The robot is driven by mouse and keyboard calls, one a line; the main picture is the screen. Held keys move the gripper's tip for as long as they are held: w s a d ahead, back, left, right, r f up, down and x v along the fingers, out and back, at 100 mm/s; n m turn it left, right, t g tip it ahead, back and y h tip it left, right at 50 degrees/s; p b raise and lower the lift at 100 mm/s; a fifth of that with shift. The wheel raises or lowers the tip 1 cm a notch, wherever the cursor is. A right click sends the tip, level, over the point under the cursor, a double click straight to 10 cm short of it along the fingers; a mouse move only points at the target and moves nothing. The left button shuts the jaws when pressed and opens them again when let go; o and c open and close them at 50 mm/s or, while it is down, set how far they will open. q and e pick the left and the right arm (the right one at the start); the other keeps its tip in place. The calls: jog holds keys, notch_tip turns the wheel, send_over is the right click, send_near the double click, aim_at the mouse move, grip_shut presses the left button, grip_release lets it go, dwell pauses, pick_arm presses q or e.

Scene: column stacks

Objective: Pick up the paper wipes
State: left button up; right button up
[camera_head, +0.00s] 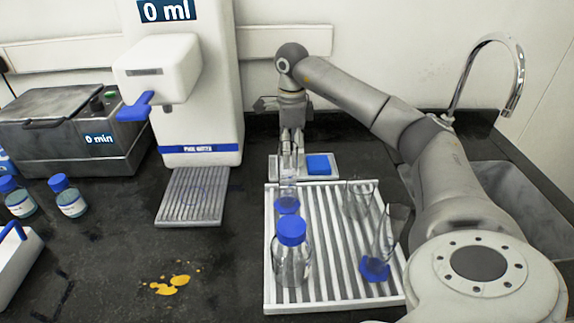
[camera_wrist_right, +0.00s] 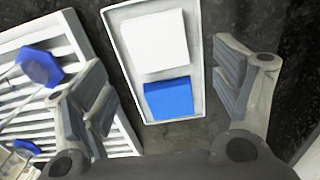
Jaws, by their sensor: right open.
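The paper wipes (camera_wrist_right: 156,40) look like a white square stack in a small white tray (camera_wrist_right: 127,76), beside a blue block (camera_wrist_right: 168,98). In the head view the tray (camera_head: 333,176) lies behind the drying rack, with the blue block (camera_head: 318,164) on its right; the wipes are mostly hidden there by my gripper and a glass cylinder. My right gripper (camera_head: 292,140) is above the tray. In the right wrist view its fingers (camera_wrist_right: 158,75) are spread wide on either side of the tray, with nothing between them in grasp. My left gripper is out of view.
A white ribbed rack (camera_head: 277,300) holds a blue-capped bottle (camera_head: 291,255), a beaker (camera_head: 358,197) and cylinders with blue bases. A water dispenser (camera_head: 195,110) stands left, a sink (camera_head: 520,200) right. A yellow spill (camera_head: 170,285) marks the dark counter, otherwise bare around it.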

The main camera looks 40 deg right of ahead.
jog(key=f, duration=0.4)
jog(key=shift+w+a, duration=0.15)
jog(key=shift+a, duration=0.1)
jog(key=c, duration=0.8)
